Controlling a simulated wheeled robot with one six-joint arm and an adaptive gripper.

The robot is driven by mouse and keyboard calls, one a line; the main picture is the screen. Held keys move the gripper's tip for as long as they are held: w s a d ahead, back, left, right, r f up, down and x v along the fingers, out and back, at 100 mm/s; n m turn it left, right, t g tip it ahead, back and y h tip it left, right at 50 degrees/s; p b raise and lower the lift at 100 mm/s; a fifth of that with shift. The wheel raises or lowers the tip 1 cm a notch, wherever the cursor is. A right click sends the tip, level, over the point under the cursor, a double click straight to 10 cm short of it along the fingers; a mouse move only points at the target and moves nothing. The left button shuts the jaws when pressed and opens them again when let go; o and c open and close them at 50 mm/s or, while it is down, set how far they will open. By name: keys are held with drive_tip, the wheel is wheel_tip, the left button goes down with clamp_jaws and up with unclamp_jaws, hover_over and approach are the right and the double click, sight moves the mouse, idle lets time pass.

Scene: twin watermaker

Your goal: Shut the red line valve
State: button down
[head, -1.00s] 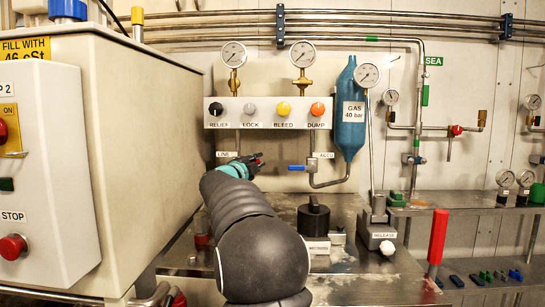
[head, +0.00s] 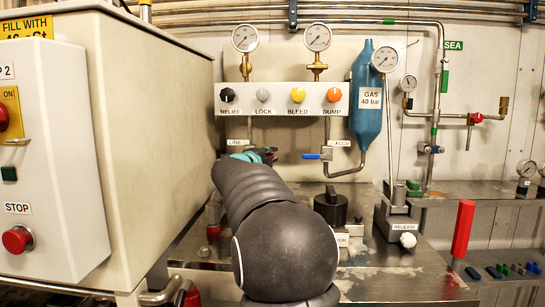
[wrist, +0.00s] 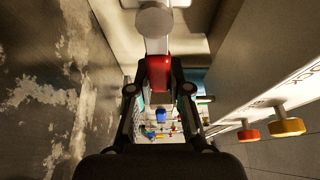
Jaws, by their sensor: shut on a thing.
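My gripper (head: 264,154) is just below the LINE label (head: 236,142), under the left part of the knob panel. It hides most of the line valve in the head view. In the wrist view my gripper (wrist: 159,88) has its two fingers on either side of a red handle (wrist: 158,72) and is shut on it. A pale stem and a round grey end (wrist: 154,20) show beyond the handle. I cannot tell the handle's exact angle to the pipe.
The ACCU valve with a blue handle (head: 312,156) is close to the right. Above is the panel (head: 282,104) with several knobs. A large beige tank (head: 140,130) stands close on the left. A black round knob (head: 330,206) and a red upright handle (head: 462,228) stand on the right.

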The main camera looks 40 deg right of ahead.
drive_tip(key=c, duration=1.3)
unclamp_jaws()
drive_tip(key=shift+w+a+t, duration=0.3)
drive_tip(key=shift+w+a, duration=0.05)
drive_tip(key=shift+a, duration=0.15)
drive_tip(key=shift+o, duration=1.1)
drive_tip(key=shift+w+a, duration=0.1)
drive_tip(key=shift+a, duration=0.1)
drive_tip(key=shift+s+d, duration=0.3)
drive_tip(key=shift+d, duration=0.15)
drive_tip(key=v, duration=1.2)
drive_tip(key=shift+w+a+r, duration=0.1)
drive_tip(key=shift+w, duration=0.05)
